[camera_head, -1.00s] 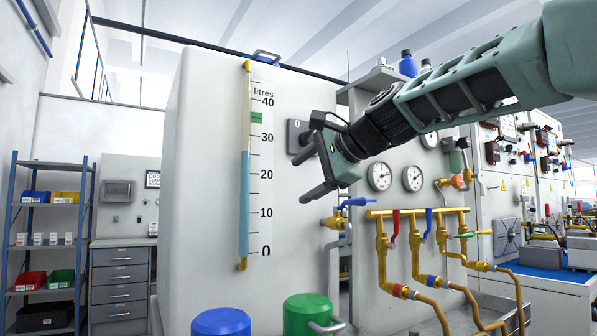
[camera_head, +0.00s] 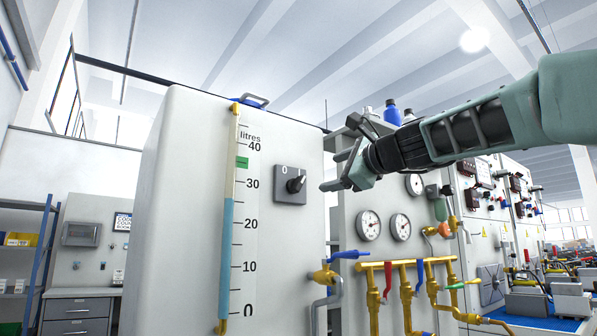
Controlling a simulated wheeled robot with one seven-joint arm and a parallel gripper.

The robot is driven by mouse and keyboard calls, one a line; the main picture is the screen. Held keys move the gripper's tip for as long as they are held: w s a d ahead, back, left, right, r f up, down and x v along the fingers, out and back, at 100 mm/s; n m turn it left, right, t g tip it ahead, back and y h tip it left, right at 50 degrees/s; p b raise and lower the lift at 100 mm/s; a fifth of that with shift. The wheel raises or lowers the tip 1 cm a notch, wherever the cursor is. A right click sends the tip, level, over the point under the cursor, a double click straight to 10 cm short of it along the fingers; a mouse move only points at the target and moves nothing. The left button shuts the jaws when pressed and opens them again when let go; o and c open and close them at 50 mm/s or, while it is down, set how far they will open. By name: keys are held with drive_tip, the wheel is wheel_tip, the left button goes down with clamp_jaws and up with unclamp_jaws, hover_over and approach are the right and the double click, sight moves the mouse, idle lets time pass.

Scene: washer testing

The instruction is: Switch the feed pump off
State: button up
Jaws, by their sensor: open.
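A grey square rotary switch (camera_head: 290,184) is on the front of the white tank (camera_head: 190,130), right of the level scale. Its plate has a "0" at the upper left, and its dark knob points right and slightly up, away from the "0". The level tube (camera_head: 228,255) shows blue liquid to about 26 litres, below a green mark (camera_head: 242,163) near 35.
A blue-handled tap (camera_head: 347,254) sticks out near the tank's right edge. Bottles (camera_head: 392,113) stand above the panel.

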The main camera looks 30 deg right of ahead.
sight(300, 183)
drive_tip(key=w, duration=0.4)
drive_tip(key=w+p, duration=0.1)
drive_tip(key=w, duration=0.9)
drive_tip(key=shift+w+a, duration=0.25)
drive_tip(key=shift+a, duration=0.05)
drive_tip(key=c, duration=1)
